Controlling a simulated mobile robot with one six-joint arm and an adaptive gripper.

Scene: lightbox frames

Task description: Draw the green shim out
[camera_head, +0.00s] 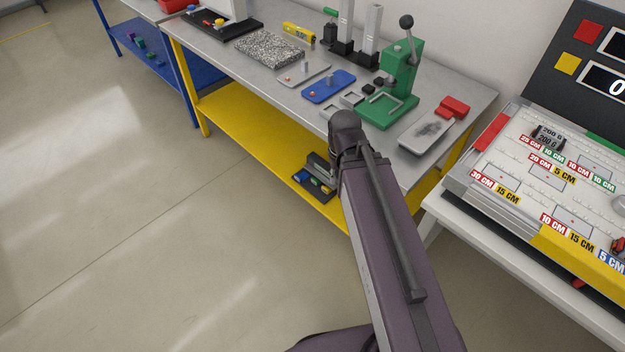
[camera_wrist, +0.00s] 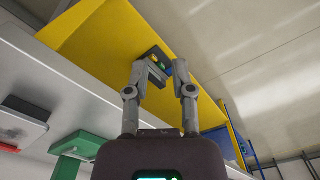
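A dark holder (camera_head: 309,188) with small coloured pieces stands on the yellow lower shelf. A small green piece, which looks like the green shim (camera_head: 325,190), sits at its right end beside yellow and blue pieces. In the wrist view the holder (camera_wrist: 150,51) shows beyond my fingers, with the green shim (camera_wrist: 155,58) small and partly covered. My gripper (camera_wrist: 166,66) has its two fingers apart, with nothing clearly held between them. Its tips overlap the holder in the picture; I cannot tell whether they touch. In the head view my arm largely hides the gripper.
The grey bench top (camera_head: 225,52) above the yellow shelf (camera_head: 255,135) carries a green press (camera_head: 400,85), a blue plate (camera_head: 329,86) and a granite block (camera_head: 268,48). A white table (camera_head: 440,205) with a labelled board stands at right. Floor at left is clear.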

